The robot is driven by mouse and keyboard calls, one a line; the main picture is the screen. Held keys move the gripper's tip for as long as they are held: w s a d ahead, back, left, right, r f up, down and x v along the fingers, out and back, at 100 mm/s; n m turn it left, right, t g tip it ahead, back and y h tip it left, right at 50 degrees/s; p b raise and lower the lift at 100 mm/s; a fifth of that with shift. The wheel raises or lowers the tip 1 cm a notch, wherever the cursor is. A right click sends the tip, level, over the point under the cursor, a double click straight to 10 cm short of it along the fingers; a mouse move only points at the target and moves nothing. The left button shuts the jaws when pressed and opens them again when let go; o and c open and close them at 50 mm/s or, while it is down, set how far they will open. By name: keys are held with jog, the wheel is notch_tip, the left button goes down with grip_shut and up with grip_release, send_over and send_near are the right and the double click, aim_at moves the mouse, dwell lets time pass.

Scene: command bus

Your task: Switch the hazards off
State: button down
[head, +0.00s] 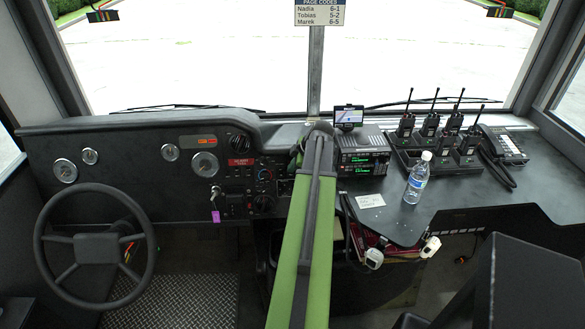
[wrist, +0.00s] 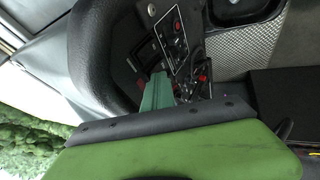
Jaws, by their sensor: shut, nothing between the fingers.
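The dashboard switch panel (head: 242,185) is left of my arm in the head view, with a red label (head: 241,162), dark knobs and small switches. I cannot tell which control is the hazard switch. A small strip (head: 198,140) above a gauge shows orange and red. In the wrist view the panel (wrist: 174,42) lies beyond my gripper (wrist: 160,78), with small red parts on it. My gripper's teal fingers are shut and empty, pointing toward the panel; I cannot tell whether they touch it. In the head view my green arm hides most of the gripper.
The steering wheel (head: 96,236) stands at the left. Right of my arm are a radio unit (head: 363,155), a water bottle (head: 417,180), several handheld radios in a charger (head: 440,162) and a phone (head: 503,145). The windscreen post (head: 315,75) rises behind the arm.

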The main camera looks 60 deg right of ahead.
jog(key=shift+s+d+r+p, duration=0.1)
jog(key=shift+s+r+p, duration=0.1)
jog(key=shift+r+p, duration=0.45)
jog(key=a+p+v, duration=0.1)
jog(key=p+v, duration=0.9)
jog(key=v, duration=0.3)
jog(key=shift+p, duration=0.4)
jog(key=shift+w+a+f, duration=0.15)
